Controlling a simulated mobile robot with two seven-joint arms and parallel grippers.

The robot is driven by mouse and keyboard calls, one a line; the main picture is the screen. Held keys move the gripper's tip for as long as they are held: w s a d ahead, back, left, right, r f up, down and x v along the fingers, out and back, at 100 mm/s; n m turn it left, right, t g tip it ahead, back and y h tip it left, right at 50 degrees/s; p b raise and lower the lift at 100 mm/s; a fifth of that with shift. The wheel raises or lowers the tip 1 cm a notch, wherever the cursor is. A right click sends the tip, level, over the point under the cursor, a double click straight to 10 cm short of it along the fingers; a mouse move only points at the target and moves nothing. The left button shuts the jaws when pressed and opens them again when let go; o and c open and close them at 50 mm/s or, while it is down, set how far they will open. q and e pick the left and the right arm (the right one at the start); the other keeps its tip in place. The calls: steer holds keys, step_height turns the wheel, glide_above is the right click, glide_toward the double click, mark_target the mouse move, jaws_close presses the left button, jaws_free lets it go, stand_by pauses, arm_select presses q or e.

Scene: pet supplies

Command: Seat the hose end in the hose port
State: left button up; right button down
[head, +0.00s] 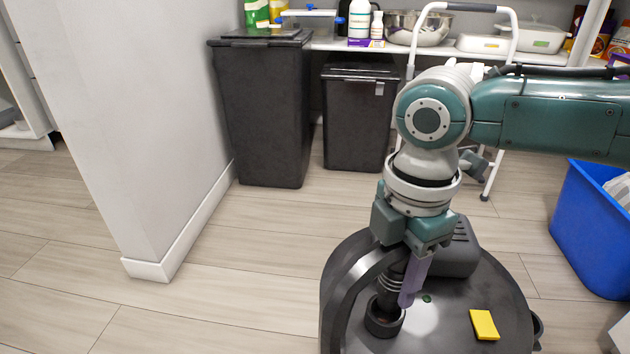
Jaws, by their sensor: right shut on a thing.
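A dark, rounded machine body (440,322) is on the floor at the bottom of the head view. A black ring, which looks like the hose port (384,324), stands up from its left part. A dark ribbed piece, which looks like the hose end (388,284), is upright directly above the ring. Its lower end meets or overlaps the ring in the picture; I cannot tell how deep it sits. My right gripper (408,268) points down and is shut on the hose end. A lavender strip shows at the grip. My left gripper is not in view.
A yellow block (484,324) lies on the machine's right part. A white wall (145,120) stands at left, a blue bin (590,232) at right. Two black bins (262,110) and a white step ladder (411,40) stand behind. The floor at left is clear.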

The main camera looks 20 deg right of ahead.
steer(key=shift+f+b, duration=1.35)
steer(key=shift+f, duration=0.75)
steer(key=shift+c, duration=1.4)
jaws_free()
